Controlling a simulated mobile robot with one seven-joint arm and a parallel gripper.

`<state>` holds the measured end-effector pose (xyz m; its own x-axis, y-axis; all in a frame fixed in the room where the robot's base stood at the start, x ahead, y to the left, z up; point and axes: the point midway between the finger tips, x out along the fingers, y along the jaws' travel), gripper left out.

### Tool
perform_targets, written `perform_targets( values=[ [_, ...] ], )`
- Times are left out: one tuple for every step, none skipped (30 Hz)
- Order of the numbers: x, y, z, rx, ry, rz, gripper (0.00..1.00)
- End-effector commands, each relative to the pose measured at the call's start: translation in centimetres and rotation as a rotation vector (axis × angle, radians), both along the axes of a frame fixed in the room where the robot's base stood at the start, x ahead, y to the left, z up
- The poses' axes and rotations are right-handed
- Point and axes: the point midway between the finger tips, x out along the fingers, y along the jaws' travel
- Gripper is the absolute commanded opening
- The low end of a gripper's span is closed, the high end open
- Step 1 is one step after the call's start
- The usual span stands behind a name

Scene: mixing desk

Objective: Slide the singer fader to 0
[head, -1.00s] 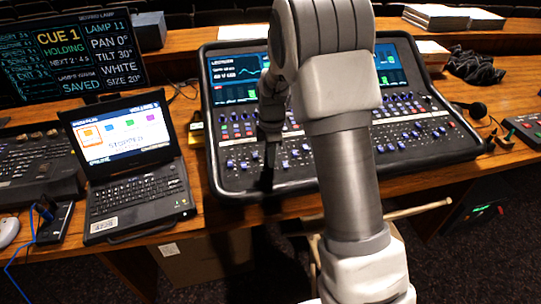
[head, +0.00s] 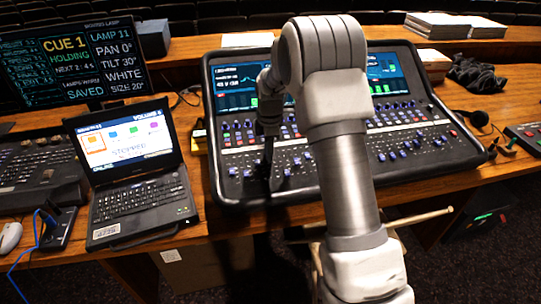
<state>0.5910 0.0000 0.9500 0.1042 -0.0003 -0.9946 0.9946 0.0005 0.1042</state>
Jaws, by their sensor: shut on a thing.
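The mixing desk (head: 407,172) is a black console with two screens, rows of knobs and blue fader caps along its lower half. My arm reaches over it, and my gripper (head: 266,178) points down at the lower left part of the fader area. The gripper is dark and small here. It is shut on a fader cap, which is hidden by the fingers. I cannot read the channel labels, so I cannot tell which fader is the singer's. My forearm covers the middle of the desk.
A laptop (head: 138,205) stands left of the desk, with a cue monitor (head: 75,55) behind it. A headset (head: 478,118) and a small red-button box (head: 526,136) lie to the right. Papers (head: 455,24) are stacked at the back right.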

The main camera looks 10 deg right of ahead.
Motion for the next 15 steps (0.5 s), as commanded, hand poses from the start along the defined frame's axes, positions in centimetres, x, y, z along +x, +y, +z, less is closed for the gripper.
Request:
perform_targets(
  values=[
    [0.1, 0.02, 0.09, 0.001, -0.001, 0.0, 0.0],
    [0.1, 0.02, 0.08, 0.001, -0.001, 0.0, 0.0],
    [0.09, 0.02, 0.08, 0.001, -0.001, 0.0, 0.0],
    [0.08, 0.03, 0.08, 0.001, -0.001, 0.0, 0.0],
    [0.08, 0.03, 0.08, 0.001, -0.001, 0.0, 0.0],
    [0.08, 0.02, 0.08, 0.001, -0.001, -0.001, 0.0],
    [0.08, 0.02, 0.08, 0.001, -0.001, -0.001, 0.0],
    [0.07, 0.02, 0.08, 0.001, -0.001, -0.001, 0.0],
    [0.07, 0.02, 0.08, 0.001, -0.002, -0.001, 0.34],
    [0.07, 0.02, 0.08, 0.001, -0.002, -0.001, 0.39],
    [0.07, 0.02, 0.08, 0.001, -0.001, -0.001, 0.45],
    [0.06, 0.02, 0.07, 0.0, -0.001, 0.0, 0.52],
    [0.06, 0.02, 0.06, 0.0, -0.001, -0.001, 0.57],
    [0.05, 0.01, 0.06, 0.0, -0.001, -0.001, 0.6],
    [0.06, 0.01, 0.05, 0.0, -0.001, -0.001, 0.6]
  ],
)
